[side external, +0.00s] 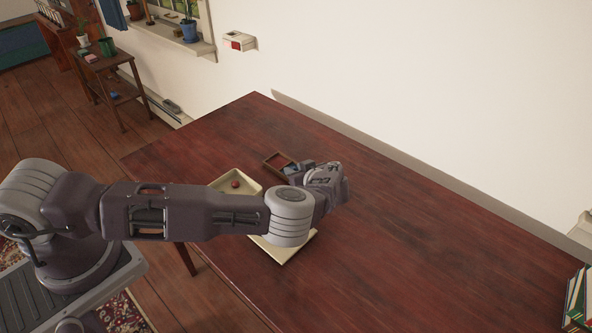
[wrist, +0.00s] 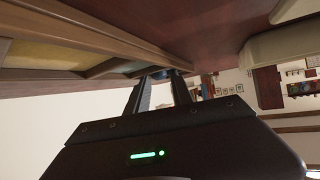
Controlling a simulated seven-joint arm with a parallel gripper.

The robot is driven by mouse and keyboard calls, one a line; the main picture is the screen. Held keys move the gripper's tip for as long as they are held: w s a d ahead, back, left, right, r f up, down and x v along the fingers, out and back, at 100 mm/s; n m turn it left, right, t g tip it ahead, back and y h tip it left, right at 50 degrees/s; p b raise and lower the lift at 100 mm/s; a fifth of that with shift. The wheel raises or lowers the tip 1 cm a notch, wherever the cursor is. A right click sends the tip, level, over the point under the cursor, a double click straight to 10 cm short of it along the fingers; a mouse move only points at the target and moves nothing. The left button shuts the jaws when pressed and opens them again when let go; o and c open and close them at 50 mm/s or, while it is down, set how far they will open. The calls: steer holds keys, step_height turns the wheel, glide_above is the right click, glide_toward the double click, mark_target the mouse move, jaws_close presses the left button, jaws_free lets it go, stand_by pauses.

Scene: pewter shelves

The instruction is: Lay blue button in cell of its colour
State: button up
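In the wrist view, a small blue piece, the blue button (wrist: 158,75), shows between the fingertips of my gripper (wrist: 160,80) and seems to fill the gap. My gripper appears shut on it, at the edge of a wooden box with cells (wrist: 120,48). One cell has a yellow floor (wrist: 60,55) and a neighbouring one looks greenish. The blue cell cannot be made out. In the side view, the box (side external: 266,162) lies on the table, partly hidden by my gripper (side external: 291,170), which is low over its right side. The button is not distinct there.
A cream tray (side external: 222,183) lies beside the box, partly under my arm, with a red button (side external: 236,184) in it. The tray also shows in the wrist view (wrist: 285,42). The dark red table (side external: 430,240) is clear to the right. A wall runs behind it.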

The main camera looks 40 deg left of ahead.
steer(key=v, duration=1.2)
steer(key=shift+r, duration=0.1)
steer(key=s+a+r+m+g+h, duration=0.1)
steer(key=s+r+m+g+h, duration=0.1)
steer(key=s+r+h, duration=0.65)
steer(key=s+a+r+m+g+h, duration=0.15)
steer(key=s+r, duration=0.45)
steer(key=r, duration=0.8)
steer(key=s+r+m+t, duration=0.2)
steer(key=s+r+m, duration=0.2)
steer(key=s, duration=0.6)
steer(key=s+r+m+t+h, duration=0.1)
steer(key=s+r+m, duration=0.4)
steer(key=s, duration=0.5)
steer(key=shift+d+m+t, duration=0.15)
steer(key=shift+m+t, duration=0.4)
steer(key=shift+t, duration=0.2)
